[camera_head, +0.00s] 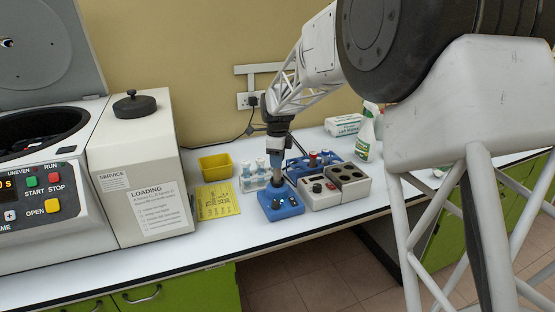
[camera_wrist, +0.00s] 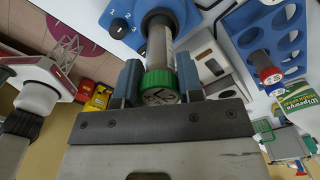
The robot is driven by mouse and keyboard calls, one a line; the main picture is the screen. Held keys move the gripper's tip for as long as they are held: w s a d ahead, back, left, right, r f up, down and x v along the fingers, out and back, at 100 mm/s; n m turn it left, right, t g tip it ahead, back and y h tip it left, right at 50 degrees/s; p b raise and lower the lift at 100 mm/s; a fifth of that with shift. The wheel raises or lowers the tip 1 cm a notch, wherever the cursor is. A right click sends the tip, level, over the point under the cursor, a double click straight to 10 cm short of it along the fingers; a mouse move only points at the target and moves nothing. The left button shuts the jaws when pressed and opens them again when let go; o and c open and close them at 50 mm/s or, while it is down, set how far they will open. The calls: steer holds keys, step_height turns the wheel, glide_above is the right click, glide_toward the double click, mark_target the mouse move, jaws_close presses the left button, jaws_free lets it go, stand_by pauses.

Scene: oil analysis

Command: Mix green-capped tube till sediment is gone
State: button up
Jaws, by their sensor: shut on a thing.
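The green-capped tube (camera_wrist: 160,55) is held upright in my gripper (camera_wrist: 158,80), which is shut on it near the green cap (camera_wrist: 160,82). In the wrist view its lower part is greyish and points down at the dark cup of the blue mixer (camera_wrist: 122,22). In the head view my gripper (camera_head: 277,150) is right above the blue mixer (camera_head: 281,208), with the tube (camera_head: 277,176) between them. The tube's lower end is at the mixer's cup; I cannot tell whether it presses in. The sediment cannot be made out.
A grey block with round holes (camera_head: 347,190) stands right of the mixer. A blue rack (camera_head: 296,169) with a red-capped tube (camera_wrist: 268,74) is behind. Small bottles (camera_head: 250,180), a yellow tray (camera_head: 216,164) and a yellow card (camera_head: 216,205) are left. A large open-lidded machine (camera_head: 140,180) fills the far left.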

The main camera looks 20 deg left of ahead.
stand_by(0.4)
steer(key=shift+r, duration=4.5)
